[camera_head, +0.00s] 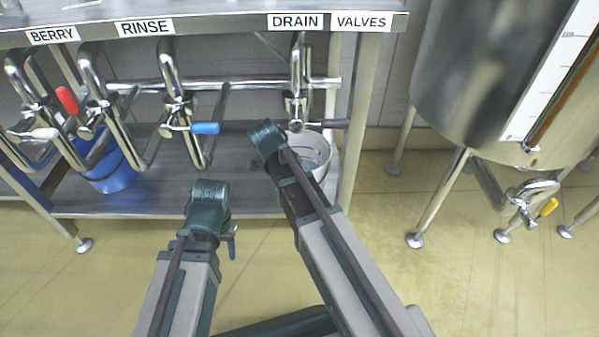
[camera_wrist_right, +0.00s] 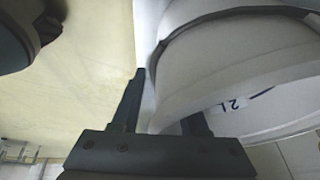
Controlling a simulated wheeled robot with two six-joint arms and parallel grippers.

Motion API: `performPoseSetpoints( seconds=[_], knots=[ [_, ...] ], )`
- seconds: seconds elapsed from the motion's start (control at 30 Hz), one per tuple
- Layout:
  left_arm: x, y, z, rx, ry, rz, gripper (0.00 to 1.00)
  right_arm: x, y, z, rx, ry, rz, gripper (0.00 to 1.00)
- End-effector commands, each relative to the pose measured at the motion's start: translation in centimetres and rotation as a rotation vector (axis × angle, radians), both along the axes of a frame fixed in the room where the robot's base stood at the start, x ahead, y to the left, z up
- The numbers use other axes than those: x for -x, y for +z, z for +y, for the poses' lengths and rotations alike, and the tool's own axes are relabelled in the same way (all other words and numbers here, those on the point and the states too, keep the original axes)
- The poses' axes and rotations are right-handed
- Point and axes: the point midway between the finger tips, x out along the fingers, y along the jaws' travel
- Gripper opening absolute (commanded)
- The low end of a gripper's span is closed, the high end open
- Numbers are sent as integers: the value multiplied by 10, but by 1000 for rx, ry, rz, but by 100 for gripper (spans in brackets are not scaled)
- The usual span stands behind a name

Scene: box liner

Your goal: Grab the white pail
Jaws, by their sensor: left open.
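The white pail (camera_head: 318,160) stands on the lower shelf under the DRAIN sign, partly hidden by my right arm. In the right wrist view the pail (camera_wrist_right: 235,60) fills the upper right, with a 2 L mark on it. My right gripper (camera_wrist_right: 168,95) is at the pail with its fingers apart. One finger shows beside the pail wall; the other passes behind the pail's edge, its tip hidden. I cannot tell whether either finger touches it. My left gripper (camera_head: 231,246) is open and empty, low in front of the shelf, mostly hidden by its own wrist.
A blue bucket (camera_head: 112,172) stands on the shelf at left. Pipes and valves with a red handle (camera_head: 67,100), a blue handle (camera_head: 205,128) and a black handle (camera_head: 330,123) hang above. A table leg (camera_head: 358,120) stands right of the pail. A steel tank (camera_head: 480,80) is at right.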

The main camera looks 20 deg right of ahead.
Motion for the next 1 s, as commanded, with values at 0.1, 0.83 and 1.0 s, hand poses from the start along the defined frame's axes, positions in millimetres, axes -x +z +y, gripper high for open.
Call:
performPoseSetpoints(
  seconds=[0.1,0.83,1.0],
  knots=[
    [0,0,0,0,0,0,50,0,0,0,0,0,0,22],
    [0,0,0,0,0,0,50,0,0,1,-1,1,1,0],
    [0,0,0,0,0,0,50,0,0,1,-1,1,1,0]
  ],
)
